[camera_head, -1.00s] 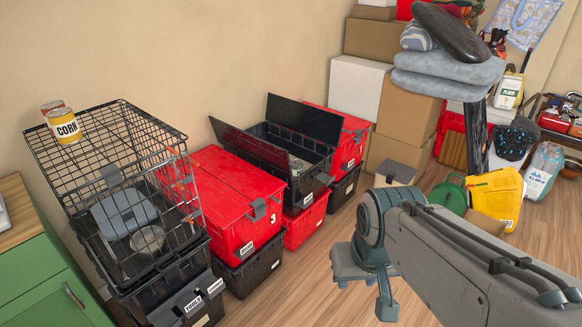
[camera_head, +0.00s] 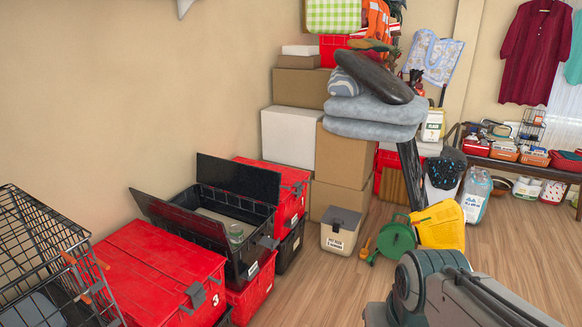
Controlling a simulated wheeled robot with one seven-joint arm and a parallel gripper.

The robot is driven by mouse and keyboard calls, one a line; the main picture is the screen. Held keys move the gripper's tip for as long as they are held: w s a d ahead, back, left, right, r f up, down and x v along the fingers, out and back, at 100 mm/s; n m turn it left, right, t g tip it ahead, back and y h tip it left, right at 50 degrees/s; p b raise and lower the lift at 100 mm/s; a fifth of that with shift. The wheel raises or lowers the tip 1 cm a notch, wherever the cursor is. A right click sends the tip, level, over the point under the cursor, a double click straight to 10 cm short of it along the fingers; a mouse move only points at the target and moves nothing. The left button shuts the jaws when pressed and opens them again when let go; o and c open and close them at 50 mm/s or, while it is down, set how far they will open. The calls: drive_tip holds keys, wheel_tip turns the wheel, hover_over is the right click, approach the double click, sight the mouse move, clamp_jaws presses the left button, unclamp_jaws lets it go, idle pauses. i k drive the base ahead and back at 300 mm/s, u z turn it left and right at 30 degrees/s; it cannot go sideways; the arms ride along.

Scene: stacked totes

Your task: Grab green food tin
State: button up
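A small grey-green tin (camera_head: 236,232) shows inside the open black tote (camera_head: 262,215), near its right front corner. It looks upright, but its lower part is hidden by the tote's wall and its label is too small to read. It may be the green food tin; I cannot tell for sure. My gripper (camera_head: 376,314) shows only as a sliver at the bottom edge, beside my arm's wrist. It is well to the right of the tote and apart from it. Its fingers are cut off by the frame.
Closed red totes (camera_head: 150,270) stand in front of the open tote, with a wire cage (camera_head: 40,255) at left. Cardboard boxes (camera_head: 345,155) and a grey-lidded bin (camera_head: 341,230) stand behind.

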sight(235, 230)
drive_tip(key=z, duration=0.35)
drive_tip(key=i, duration=1.65)
drive_tip(key=u, duration=0.3)
drive_tip(key=i, duration=1.2)
drive_tip(key=u, duration=1.65)
drive_tip(key=i, duration=0.75)
drive_tip(key=u, duration=0.6)
